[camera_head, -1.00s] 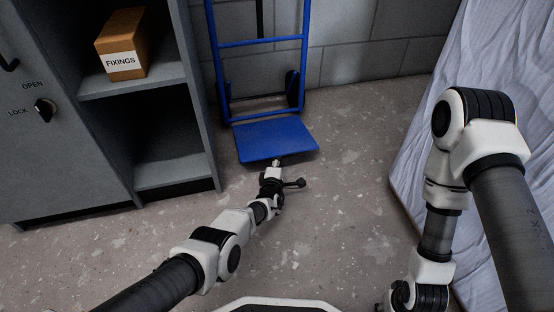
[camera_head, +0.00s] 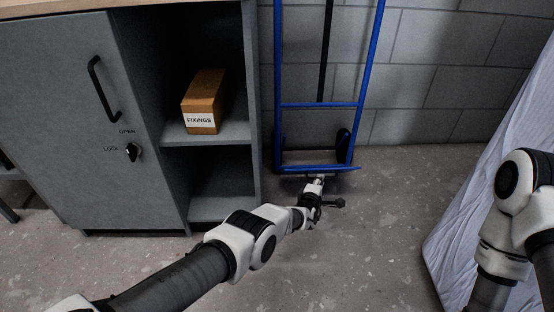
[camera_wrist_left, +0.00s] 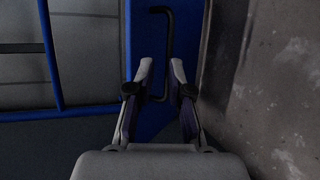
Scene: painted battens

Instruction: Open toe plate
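A blue hand truck (camera_head: 320,104) stands against the block wall. Its blue toe plate (camera_head: 341,169) shows in the head view only as a thin, nearly edge-on strip at the frame's foot. In the left wrist view the blue plate face (camera_wrist_left: 186,28) carries a bent black handle (camera_wrist_left: 166,40). My left gripper (camera_head: 318,180) is at the plate; in the wrist view its two fingers (camera_wrist_left: 162,62) stand apart on either side of the handle, with a gap visible. My right arm is at the right edge; its gripper is out of the picture.
A grey cabinet (camera_head: 70,120) with a lock knob (camera_head: 133,152) and open shelves stands close to the left of the hand truck. A FIXINGS box (camera_head: 205,100) sits on its shelf. A pale draped sheet (camera_head: 470,215) is at right. The floor (camera_head: 380,230) between is clear.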

